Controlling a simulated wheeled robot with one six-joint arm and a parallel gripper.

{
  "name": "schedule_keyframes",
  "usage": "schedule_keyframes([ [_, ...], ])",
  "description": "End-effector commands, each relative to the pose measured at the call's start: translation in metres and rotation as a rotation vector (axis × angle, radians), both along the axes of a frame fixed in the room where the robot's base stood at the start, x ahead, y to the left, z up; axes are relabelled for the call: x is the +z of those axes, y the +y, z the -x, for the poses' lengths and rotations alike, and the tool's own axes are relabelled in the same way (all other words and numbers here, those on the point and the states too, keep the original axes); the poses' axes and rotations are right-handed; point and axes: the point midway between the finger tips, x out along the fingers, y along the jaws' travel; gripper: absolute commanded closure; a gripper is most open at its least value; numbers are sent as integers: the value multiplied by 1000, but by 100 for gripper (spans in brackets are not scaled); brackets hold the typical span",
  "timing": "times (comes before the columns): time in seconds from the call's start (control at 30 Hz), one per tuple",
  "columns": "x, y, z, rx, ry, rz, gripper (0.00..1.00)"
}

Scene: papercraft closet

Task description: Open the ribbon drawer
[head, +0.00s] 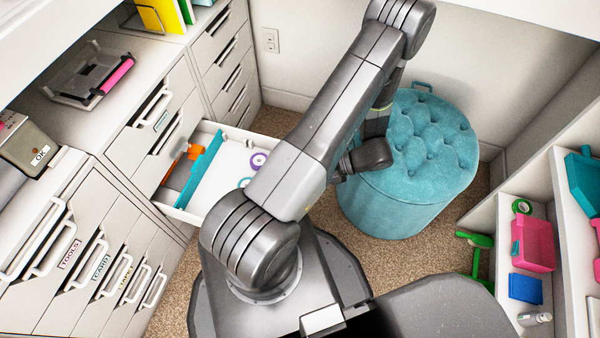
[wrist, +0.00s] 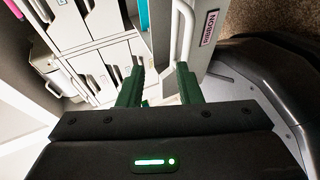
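The ribbon drawer (head: 238,132) stands pulled out from the white cabinet in the head view. A teal divider, an orange item and tape rolls lie inside it, and my arm hides its front end. In the wrist view, its front carries a RIBBON label (wrist: 209,28) and a white bar handle (wrist: 184,32). My gripper (wrist: 158,84) has its two green fingers apart with nothing seen held between them. The right finger is close to the handle's lower end; I cannot tell whether they touch. My gripper is hidden in the head view.
A teal tufted stool (head: 400,190) stands right of my arm. Shut drawers, including one labelled TOOLS (head: 70,253), line the left. A shelf with a pink case (head: 533,245) and a green item (head: 475,240) are at right. Brown carpet (head: 280,122) shows between.

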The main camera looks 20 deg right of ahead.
Motion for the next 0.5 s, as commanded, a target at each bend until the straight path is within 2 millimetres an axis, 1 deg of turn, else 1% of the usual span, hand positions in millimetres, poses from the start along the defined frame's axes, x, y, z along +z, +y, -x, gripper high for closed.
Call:
schedule_keyframes([
  [0.5, 7, -35, 10, -1, 0, 1, 68],
])
